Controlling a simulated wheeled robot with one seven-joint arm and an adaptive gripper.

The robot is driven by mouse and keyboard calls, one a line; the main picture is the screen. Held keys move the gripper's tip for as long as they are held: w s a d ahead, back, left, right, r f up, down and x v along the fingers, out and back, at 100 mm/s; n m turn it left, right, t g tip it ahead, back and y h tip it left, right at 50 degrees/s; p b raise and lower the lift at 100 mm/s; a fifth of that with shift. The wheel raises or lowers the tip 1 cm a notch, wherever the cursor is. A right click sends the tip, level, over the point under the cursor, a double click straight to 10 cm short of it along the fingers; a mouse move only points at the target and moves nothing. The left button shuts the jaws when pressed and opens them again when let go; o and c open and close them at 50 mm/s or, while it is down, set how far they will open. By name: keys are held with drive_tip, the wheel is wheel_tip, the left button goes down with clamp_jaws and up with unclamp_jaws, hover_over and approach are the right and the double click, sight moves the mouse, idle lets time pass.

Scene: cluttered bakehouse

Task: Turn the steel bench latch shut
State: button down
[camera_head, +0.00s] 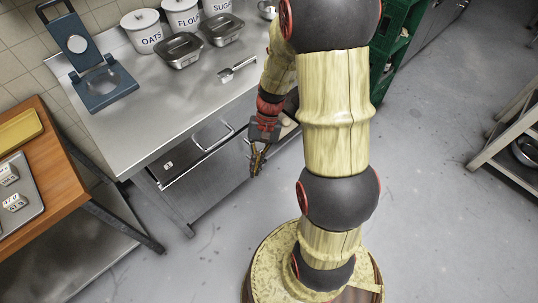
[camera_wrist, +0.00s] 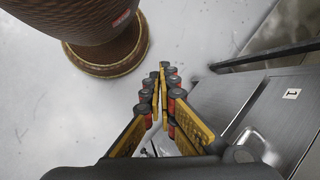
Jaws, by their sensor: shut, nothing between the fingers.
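The steel bench (camera_head: 150,115) stands at the left of the head view, with its front facing me. I cannot clearly make out the latch in either view; it may be hidden by my gripper or too small to tell. The steel front (camera_wrist: 255,110) with a label marked 1 (camera_wrist: 291,93) lies to the right of the fingers.
Oats, flour and sugar canisters (camera_head: 142,32), metal pans (camera_head: 179,50), a scoop (camera_head: 237,69) and a blue hinged press (camera_head: 103,88) stand on the bench. A wooden table (camera_head: 62,185) is at the left, a green crate stack (camera_head: 396,45) behind. Grey floor (camera_head: 440,200) is clear at right.

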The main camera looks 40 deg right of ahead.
drive_tip(key=w+d+f+m+t+y, duration=0.15)
drive_tip(key=w+f+m+t, duration=0.3)
drive_tip(key=f, duration=0.95)
drive_tip(key=w+d+f+m+t+y, duration=0.1)
drive_tip(key=w+d+f+m+t, duration=0.3)
drive_tip(key=f, duration=1)
drive_tip(key=w+a+f+m+t+y, duration=0.1)
drive_tip(key=w+f+m+t+y, duration=0.15)
drive_tip(key=f+m+t, duration=0.7)
drive_tip(key=d+f+n+h, duration=0.2)
drive_tip(key=d+f+h, duration=0.45)
drive_tip(key=f, duration=0.45)
drive_tip(key=w+d+r+n+t+h, duration=0.15)
drive_tip(key=d+h, duration=0.25)
drive_tip(key=d, duration=0.4)
drive_tip(key=w+d+r+n+h, duration=0.1)
drive_tip(key=w+d+r+h, duration=0.2)
drive_tip(key=d, duration=0.4)
drive_tip(key=w+a+h+b, duration=0.1)
drive_tip(key=w+b, duration=0.3)
drive_tip(key=w, duration=0.4)
drive_tip(key=shift+a+f, duration=0.2)
drive_tip(key=shift+f, duration=0.1)
